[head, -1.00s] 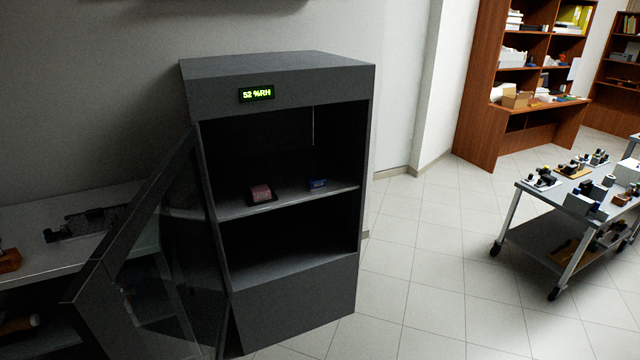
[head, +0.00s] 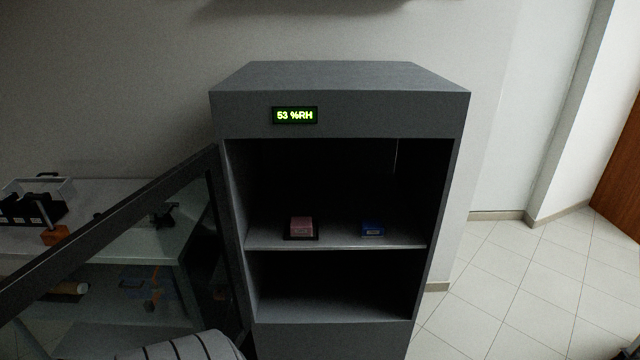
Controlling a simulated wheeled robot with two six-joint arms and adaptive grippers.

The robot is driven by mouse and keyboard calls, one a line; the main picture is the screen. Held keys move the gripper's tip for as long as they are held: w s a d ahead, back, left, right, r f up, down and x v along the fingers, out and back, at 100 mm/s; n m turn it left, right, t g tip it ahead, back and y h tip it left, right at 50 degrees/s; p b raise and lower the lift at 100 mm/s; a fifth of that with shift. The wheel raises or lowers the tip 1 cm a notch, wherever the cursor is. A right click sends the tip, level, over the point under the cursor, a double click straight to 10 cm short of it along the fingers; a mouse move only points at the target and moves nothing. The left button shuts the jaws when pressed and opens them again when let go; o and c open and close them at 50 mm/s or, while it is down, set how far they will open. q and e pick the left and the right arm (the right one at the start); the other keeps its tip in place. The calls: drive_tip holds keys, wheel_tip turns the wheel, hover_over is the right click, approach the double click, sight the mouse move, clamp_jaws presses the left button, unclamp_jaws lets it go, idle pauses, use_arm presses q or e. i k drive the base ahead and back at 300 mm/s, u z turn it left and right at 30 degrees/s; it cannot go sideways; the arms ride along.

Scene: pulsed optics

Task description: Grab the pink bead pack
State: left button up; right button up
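The pink bead pack (head: 301,226) is a small pink block on a dark tray or base. It sits on the upper shelf (head: 340,243) of a dark grey cabinet (head: 340,78), left of the middle.
The cabinet's glass door (head: 110,235) stands open, swung out to the left. A bench (head: 120,192) with equipment is behind it. A display (head: 295,115) reads 53 %RH. Tiled floor (head: 490,285) is clear at the right.

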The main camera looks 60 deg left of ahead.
sight(300, 226)
drive_tip(key=u, duration=0.55)
drive_tip(key=i, duration=1)
drive_tip(key=u, duration=0.7)
